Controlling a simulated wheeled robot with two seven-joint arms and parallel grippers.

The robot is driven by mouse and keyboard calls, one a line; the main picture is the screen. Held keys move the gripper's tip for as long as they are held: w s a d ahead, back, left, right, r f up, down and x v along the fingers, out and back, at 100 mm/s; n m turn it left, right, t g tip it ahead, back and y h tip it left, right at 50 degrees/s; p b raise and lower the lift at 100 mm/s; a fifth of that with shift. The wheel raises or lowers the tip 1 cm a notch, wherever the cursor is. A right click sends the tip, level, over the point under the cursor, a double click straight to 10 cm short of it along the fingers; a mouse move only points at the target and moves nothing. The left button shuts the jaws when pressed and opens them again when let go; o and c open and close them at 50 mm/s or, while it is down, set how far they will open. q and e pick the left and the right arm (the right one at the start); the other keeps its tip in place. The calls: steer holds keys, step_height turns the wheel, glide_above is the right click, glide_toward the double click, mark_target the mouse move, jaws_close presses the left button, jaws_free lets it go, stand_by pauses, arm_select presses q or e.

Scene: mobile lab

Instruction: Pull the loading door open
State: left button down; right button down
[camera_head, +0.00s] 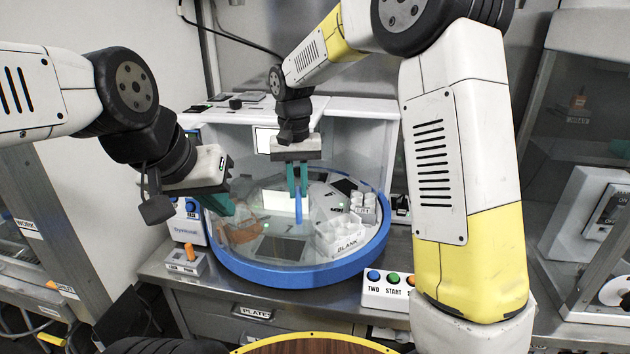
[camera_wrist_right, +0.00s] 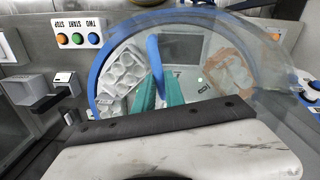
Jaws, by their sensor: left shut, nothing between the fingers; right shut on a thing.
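The loading door is a clear round panel (camera_head: 245,238) over a chamber with a thick blue rim (camera_head: 290,276). Its blue bar handle (camera_head: 298,211) stands near the middle. My right gripper (camera_head: 298,186) reaches down from above, its teal fingers shut on the blue handle. In the right wrist view the handle (camera_wrist_right: 154,55) runs between the teal fingers (camera_wrist_right: 158,92), and the clear panel (camera_wrist_right: 255,55) reaches past the blue rim at the right. I cannot tell how far the door stands open. My left gripper (camera_head: 219,204) is shut and empty beside the rim's upper left.
Inside the ring are a white rack marked BLANK (camera_head: 345,240) and small white vials (camera_head: 362,203). A button box (camera_head: 388,288) stands at the front right, and a small switch box (camera_head: 187,262) at the left. White cabinet walls (camera_head: 352,140) stand behind.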

steer(key=shift+w+a+r+m, duration=0.1)
steer(key=shift+a+m, duration=0.8)
steer(key=shift+a, duration=0.6)
steer(key=c, duration=1.4)
jaws_free()
step_height(320, 180, up, 8)
